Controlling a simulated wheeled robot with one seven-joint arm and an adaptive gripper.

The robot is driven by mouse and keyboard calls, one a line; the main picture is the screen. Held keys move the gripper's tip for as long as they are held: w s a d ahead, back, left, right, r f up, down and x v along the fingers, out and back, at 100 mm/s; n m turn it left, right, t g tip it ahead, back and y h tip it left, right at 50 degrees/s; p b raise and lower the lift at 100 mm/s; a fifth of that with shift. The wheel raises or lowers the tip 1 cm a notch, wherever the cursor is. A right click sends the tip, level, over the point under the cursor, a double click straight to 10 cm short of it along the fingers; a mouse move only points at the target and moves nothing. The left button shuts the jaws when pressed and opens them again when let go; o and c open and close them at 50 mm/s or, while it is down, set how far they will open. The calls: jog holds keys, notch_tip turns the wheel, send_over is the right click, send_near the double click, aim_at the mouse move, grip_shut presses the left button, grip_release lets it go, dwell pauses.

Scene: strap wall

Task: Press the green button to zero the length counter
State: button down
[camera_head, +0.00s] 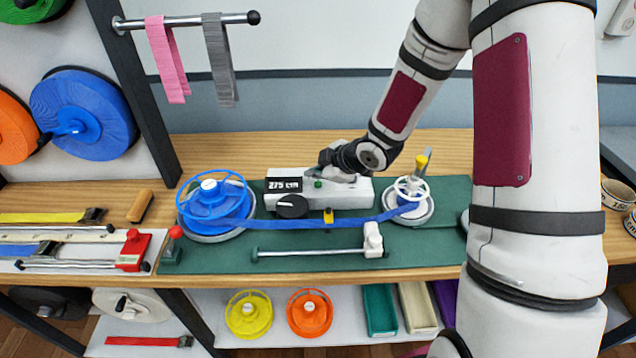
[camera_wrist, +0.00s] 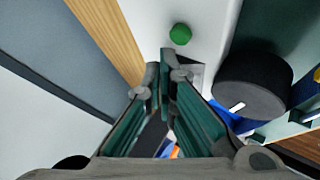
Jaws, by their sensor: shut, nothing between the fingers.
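The green button (camera_head: 318,183) sits on top of the white length counter (camera_head: 352,193), right of its display (camera_head: 284,185), which reads 275 cm. My gripper (camera_head: 314,172) is shut and empty, low over the counter, with its fingertips close to the button. In the wrist view, the green button (camera_wrist: 180,34) shows just beyond the shut fingertips (camera_wrist: 170,62), with a small gap between them in the picture. I cannot tell how high the fingertips are above the counter. The black knob (camera_wrist: 252,84) is to the right of the fingers there.
A blue strap reel (camera_head: 213,203) stands left of the counter, and a white-handled reel (camera_head: 409,200) stands to the right. The blue strap (camera_head: 290,223) runs between them in front of the counter. A metal rod (camera_head: 310,252) lies nearer the front edge. Straps hang from a rail behind.

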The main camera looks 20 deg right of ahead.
aim_at(316, 185)
jog(key=shift+f, duration=0.15)
dwell(0.4)
jog(key=shift+f, duration=0.3)
jog(key=shift+f+b, duration=0.5)
jog(key=shift+b, duration=0.1)
dwell(0.7)
dwell(0.3)
jog(key=shift+r+p, duration=0.8)
jog(key=shift+r, duration=0.15)
jog(key=shift+r, duration=0.1)
notch_tip(316, 185, up, 4)
jog(key=p, duration=0.3)
jog(key=shift+s+r, duration=0.1)
jog(key=shift+r, duration=0.1)
jog(key=shift+r+p, duration=0.2)
jog(key=shift+p, duration=0.2)
